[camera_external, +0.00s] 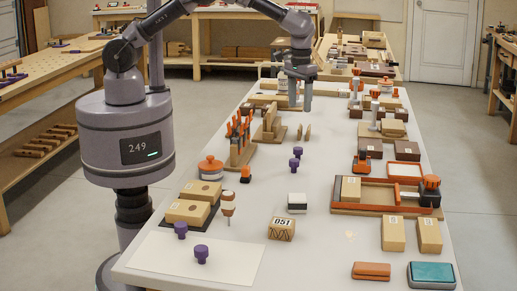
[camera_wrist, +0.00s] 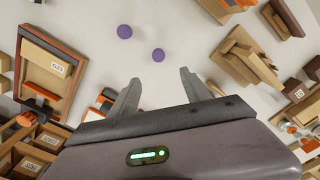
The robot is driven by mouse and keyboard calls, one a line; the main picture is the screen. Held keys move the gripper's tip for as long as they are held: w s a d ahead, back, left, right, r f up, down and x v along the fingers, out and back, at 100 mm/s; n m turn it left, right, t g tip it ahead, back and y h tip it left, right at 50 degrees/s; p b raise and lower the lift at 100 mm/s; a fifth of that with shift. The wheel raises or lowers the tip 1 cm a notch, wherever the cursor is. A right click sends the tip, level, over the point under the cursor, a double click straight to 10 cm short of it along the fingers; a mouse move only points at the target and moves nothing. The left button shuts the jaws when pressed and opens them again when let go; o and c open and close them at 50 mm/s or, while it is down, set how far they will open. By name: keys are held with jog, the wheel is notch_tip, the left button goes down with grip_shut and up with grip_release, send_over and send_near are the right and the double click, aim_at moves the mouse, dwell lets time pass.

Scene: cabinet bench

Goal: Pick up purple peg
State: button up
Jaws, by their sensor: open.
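Two small purple pegs (camera_external: 298,151) (camera_external: 294,163) stand close together mid-table. Two more purple pegs (camera_external: 180,229) (camera_external: 201,253) are at the near left, by a white sheet. In the wrist view, two purple pegs, one at the upper middle (camera_wrist: 124,31) and one nearer the fingers (camera_wrist: 158,54), show as round tops on the white table. My gripper (camera_external: 300,96) is above the far half of the table, beyond the mid-table pair. In the wrist view its two fingers (camera_wrist: 160,84) are spread, with nothing held between them.
An orange tool rack (camera_external: 240,140) stands left of the mid-table pegs. An orange-edged wooden tray (camera_external: 375,208) lies at the right. A block marked 051 (camera_external: 281,229) and a white block (camera_external: 297,203) are nearer. The table around the middle pegs is fairly clear.

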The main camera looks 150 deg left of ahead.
aim_at(298, 148)
notch_tip(298, 148, down, 12)
jog(key=b, duration=0.4)
jog(key=shift+w+b, duration=0.1)
jog(key=shift+b, duration=0.2)
notch_tip(298, 148, down, 5)
jog(key=b, duration=0.3)
jog(key=shift+w+d, duration=0.1)
jog(key=shift+d, duration=0.05)
jog(key=shift+r, duration=0.1)
grip_shut()
